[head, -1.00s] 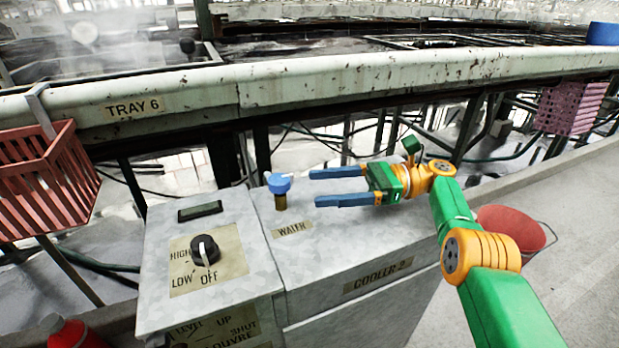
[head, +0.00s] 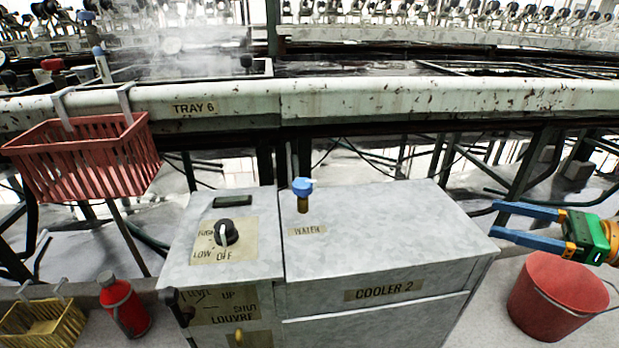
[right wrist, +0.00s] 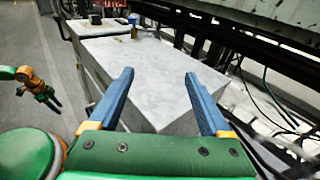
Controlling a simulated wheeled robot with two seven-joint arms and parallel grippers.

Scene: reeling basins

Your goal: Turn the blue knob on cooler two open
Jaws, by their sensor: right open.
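The blue knob (head: 302,186) sits on a short brass stem on top of cooler two (head: 390,225), behind the WATER label (head: 307,230). I cannot tell how far it is turned. My right gripper (head: 497,220) is open and empty beyond the cooler's right edge, its blue fingers pointing left, well apart from the knob. In the right wrist view, the open fingers (right wrist: 159,76) frame the cooler's near corner, and the knob (right wrist: 133,18) is small at the far end. My left gripper (right wrist: 46,97) shows small at the left there; its jaws are unclear.
The black dial (head: 226,232) stands on the cooler's left panel. Tray 6's rim (head: 400,105) runs behind. A red basket (head: 85,160) hangs left, a red bucket (head: 555,295) stands right, and a red bottle (head: 124,305) and yellow basket (head: 42,325) are lower left. The cooler's top is otherwise clear.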

